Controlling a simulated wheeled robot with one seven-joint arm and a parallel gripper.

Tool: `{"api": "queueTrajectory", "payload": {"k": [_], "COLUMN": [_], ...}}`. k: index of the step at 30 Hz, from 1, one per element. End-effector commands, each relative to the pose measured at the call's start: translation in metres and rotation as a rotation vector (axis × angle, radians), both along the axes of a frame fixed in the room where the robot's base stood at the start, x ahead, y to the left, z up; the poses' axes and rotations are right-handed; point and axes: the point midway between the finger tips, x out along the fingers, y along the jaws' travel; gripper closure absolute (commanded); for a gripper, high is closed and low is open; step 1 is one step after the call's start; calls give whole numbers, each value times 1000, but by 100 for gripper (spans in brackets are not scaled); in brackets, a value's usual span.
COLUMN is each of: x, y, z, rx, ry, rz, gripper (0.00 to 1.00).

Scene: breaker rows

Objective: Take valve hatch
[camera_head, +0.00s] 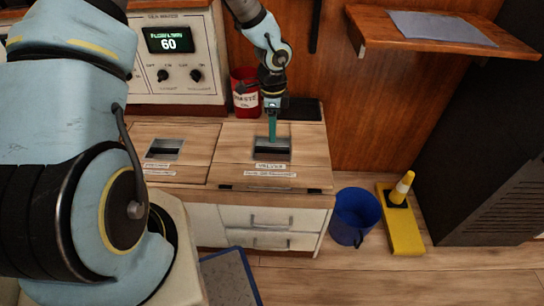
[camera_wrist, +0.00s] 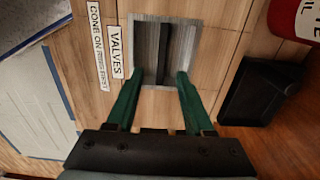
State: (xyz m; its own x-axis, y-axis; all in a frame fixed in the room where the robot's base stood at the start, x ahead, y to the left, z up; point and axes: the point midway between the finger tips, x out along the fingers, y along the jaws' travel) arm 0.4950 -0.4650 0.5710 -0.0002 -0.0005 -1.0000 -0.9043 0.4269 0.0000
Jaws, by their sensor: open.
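The valve hatch (camera_head: 232,150) is a wooden panel in the right part of the bench top, shut flat. A square metal recess with a dark handle bar is set in it; the bar (camera_wrist: 164,50) shows clearly in the wrist view. Labels beside the recess read "VALVES" (camera_wrist: 115,52) and "CONE ON", with smaller words I cannot read surely. My gripper (camera_wrist: 160,75) is open and empty. Its two green fingers point at the recess, one to each side of the bar's line. In the head view my gripper (camera_head: 272,138) is over the recess; contact cannot be told.
A second hatch with a metal recess (camera_head: 165,149) lies to the left. A red waste can (camera_head: 245,93) and a black tray (camera_head: 302,109) stand behind. On the floor at right are a blue bucket (camera_head: 355,216) and a cone (camera_head: 402,188) on a yellow base (camera_head: 402,230).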

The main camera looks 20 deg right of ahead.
Motion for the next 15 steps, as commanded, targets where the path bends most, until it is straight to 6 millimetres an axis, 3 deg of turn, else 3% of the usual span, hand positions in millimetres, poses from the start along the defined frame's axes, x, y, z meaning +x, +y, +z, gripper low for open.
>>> {"api": "queueTrajectory", "payload": {"k": [3,11,15], "x": [0,1,3], "y": [0,1,1], "z": [-22,-42,-62], "rx": [1,0,1], "ry": [2,0,3], "rz": [1,4,5], "gripper": [48,48,48]}}
